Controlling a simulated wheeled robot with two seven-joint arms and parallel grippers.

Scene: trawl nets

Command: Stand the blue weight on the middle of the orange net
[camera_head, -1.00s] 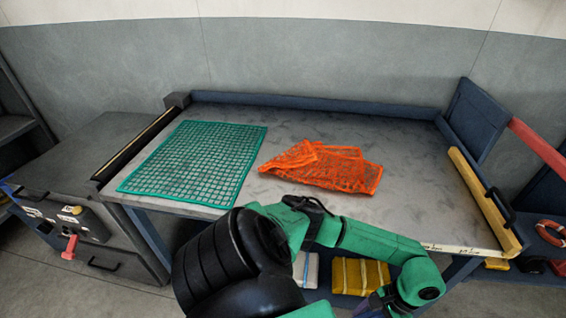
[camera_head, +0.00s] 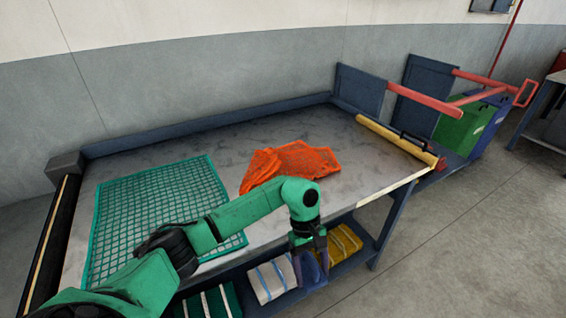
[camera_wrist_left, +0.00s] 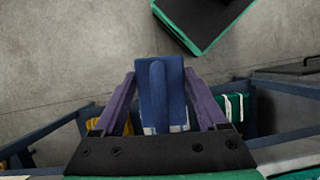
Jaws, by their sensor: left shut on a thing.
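The orange net (camera_head: 290,165) lies bunched and folded on the grey worktable (camera_head: 290,125), right of the flat green net (camera_head: 150,212). My left gripper (camera_head: 311,265) points down past the table's front edge, in front of the lower shelf. It is shut on the blue weight (camera_wrist_left: 158,95), which shows between the two purple fingers in the left wrist view. In the head view the weight is small and mostly hidden by the fingers. The gripper is apart from the orange net, nearer the camera. My right gripper is not in view.
Folded white (camera_head: 272,280) and yellow (camera_head: 343,243) bundles lie on the shelf below. A yellow bar (camera_head: 395,142) runs along the table's right edge, and a raised blue rail (camera_head: 210,132) along the back. Bare tabletop surrounds the orange net.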

